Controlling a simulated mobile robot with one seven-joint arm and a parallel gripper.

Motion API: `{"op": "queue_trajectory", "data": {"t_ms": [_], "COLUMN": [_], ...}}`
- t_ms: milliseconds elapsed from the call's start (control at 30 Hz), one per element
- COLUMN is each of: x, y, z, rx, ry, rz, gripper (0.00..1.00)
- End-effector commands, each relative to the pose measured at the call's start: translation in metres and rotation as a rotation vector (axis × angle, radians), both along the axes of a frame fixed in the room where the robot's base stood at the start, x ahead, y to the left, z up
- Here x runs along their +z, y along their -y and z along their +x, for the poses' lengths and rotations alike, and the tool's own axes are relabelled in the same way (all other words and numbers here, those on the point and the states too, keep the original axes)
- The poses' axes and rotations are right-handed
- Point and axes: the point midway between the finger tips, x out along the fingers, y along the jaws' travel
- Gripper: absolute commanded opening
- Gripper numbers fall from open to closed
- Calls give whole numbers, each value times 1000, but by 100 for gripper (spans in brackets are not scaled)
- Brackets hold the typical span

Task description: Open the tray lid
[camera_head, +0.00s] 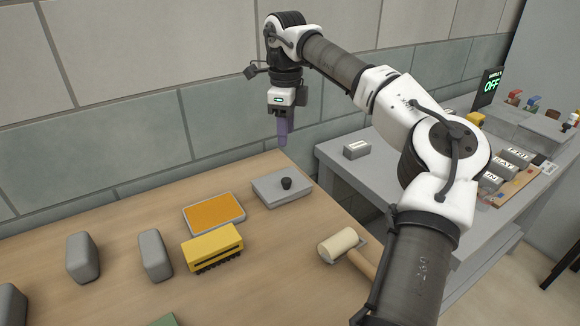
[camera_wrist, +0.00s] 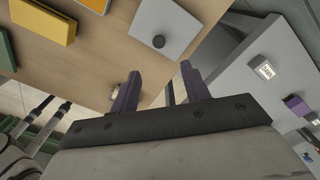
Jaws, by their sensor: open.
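A flat grey square lid (camera_head: 268,196) with a round black knob (camera_head: 287,184) on top lies at the back right of the wooden table. It also shows at the top of the wrist view (camera_wrist: 180,14), its dark knob (camera_wrist: 158,41) facing the camera. My gripper (camera_head: 283,134) hangs above and behind the lid in the head view, pointing down, and touches nothing. The wrist view shows its two purple fingers (camera_wrist: 160,82) apart with nothing held between them. What lies under the lid is hidden.
An orange-filled tray (camera_head: 214,231) lies left of the lid, with a yellow block (camera_head: 213,247) in front. A cream roller (camera_head: 338,245) lies at the right edge. Grey blocks (camera_head: 155,255) stand left. A grey bench (camera_head: 330,158) with other items is beyond a gap.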

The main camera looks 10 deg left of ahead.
Motion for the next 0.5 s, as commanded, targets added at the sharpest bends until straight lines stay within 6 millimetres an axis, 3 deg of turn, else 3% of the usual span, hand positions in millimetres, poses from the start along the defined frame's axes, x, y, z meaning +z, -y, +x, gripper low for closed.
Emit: {"op": "queue_trajectory", "data": {"t_ms": [167, 500], "x": [-23, -94], "y": [1, 0], "z": [0, -1], "rx": [0, 1], "ry": [-3, -4], "rz": [-1, 0], "gripper": [46, 46]}}
